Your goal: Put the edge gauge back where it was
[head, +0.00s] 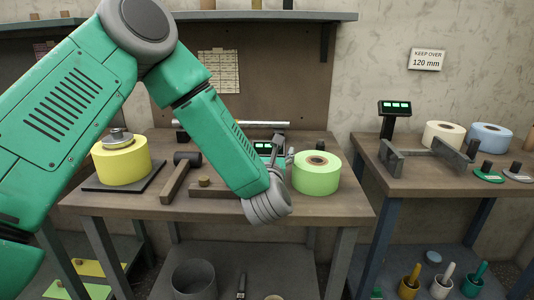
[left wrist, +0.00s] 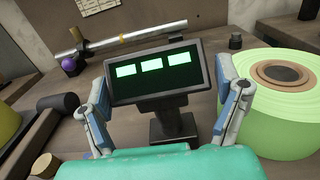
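A dark display on a short post, with three lit green fields, stands on the left bench; its screen (left wrist: 152,72) fills the middle of the left wrist view. It is partly hidden behind my arm in the head view (head: 262,147). My left gripper (left wrist: 163,100) is open, its two fingers apart on either side of the display, with no clear contact. In the head view my left gripper (head: 280,152) points away over the bench. A similar display (head: 395,108) stands on the right bench. No label shows which thing is the edge gauge. My right gripper is not in view.
A light green roll (head: 316,178) stands close right of my left gripper. A yellow roll (head: 121,165) sits on a dark plate at left, near a dark-headed tool (head: 180,176). A metal rod (left wrist: 120,42) lies behind the display. The right bench (head: 420,178) holds more rolls.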

